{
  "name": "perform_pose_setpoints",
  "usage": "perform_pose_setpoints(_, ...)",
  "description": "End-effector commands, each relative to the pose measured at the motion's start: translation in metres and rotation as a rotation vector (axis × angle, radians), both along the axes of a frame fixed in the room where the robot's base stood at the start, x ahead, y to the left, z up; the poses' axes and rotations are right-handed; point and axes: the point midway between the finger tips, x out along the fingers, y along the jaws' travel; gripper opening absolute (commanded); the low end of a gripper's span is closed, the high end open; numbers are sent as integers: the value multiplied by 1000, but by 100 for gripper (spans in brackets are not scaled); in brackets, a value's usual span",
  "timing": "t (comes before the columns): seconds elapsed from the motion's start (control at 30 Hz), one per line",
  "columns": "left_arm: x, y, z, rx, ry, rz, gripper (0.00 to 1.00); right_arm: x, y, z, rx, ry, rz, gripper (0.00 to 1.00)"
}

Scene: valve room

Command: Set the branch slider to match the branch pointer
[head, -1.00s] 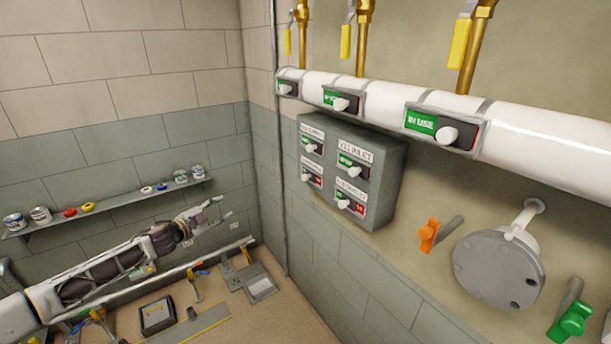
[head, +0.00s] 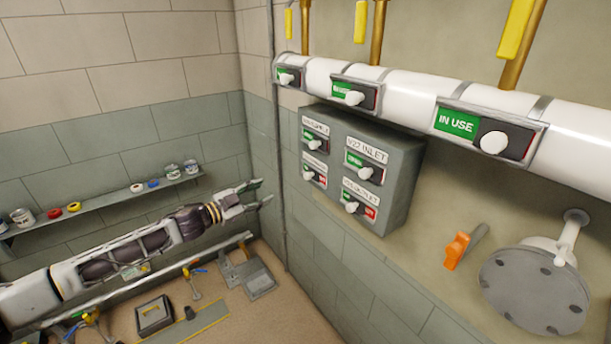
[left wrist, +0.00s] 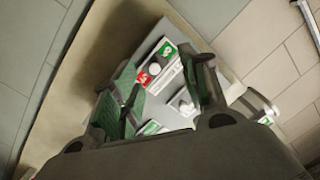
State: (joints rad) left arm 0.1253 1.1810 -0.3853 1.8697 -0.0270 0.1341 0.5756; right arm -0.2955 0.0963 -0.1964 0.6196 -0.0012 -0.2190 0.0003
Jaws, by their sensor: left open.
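Sliders with white knobs sit on the white pipe. The nearest slider (head: 484,133) shows green "IN USE" with its knob to the right. The middle slider (head: 354,94) and far slider (head: 288,77) also show green. Yellow valve handles (head: 515,28) hang from brass pipes above. A grey box (head: 395,205) carries several labelled sliders; the "V22 INLET" slider (head: 364,168) shows green. I cannot tell which is the branch slider or pointer. My left gripper (head: 262,193) is open and empty, left of the box. In the left wrist view the box face (left wrist: 165,115) shows between the fingers (left wrist: 165,92).
An orange valve handle (head: 458,250) and a grey round flange (head: 535,290) are on the right wall. A shelf (head: 110,200) with cans and coloured rolls runs along the left wall. A vertical pipe (head: 278,190) stands in the corner. Tools lie below.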

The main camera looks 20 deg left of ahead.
Motion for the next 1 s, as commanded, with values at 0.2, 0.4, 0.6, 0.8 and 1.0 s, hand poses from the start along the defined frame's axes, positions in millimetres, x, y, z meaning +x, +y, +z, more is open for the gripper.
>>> perform_pose_setpoints(0.2,-8,-16,8,-78,23,-45,44,2,2,0,1,-2,-1,40)
perform_pose_setpoints(0.4,-11,-22,11,-147,56,-69,44,2,2,0,2,-2,-1,40)
perform_pose_setpoints(0.6,-15,-26,14,-227,99,-94,44,1,2,0,2,-2,-1,40)
perform_pose_setpoints(0.8,-17,-29,16,-307,148,-106,44,1,2,0,2,-2,-1,40)
perform_pose_setpoints(1.0,-17,-29,16,-337,169,-105,44,1,2,0,2,-2,-1,40)
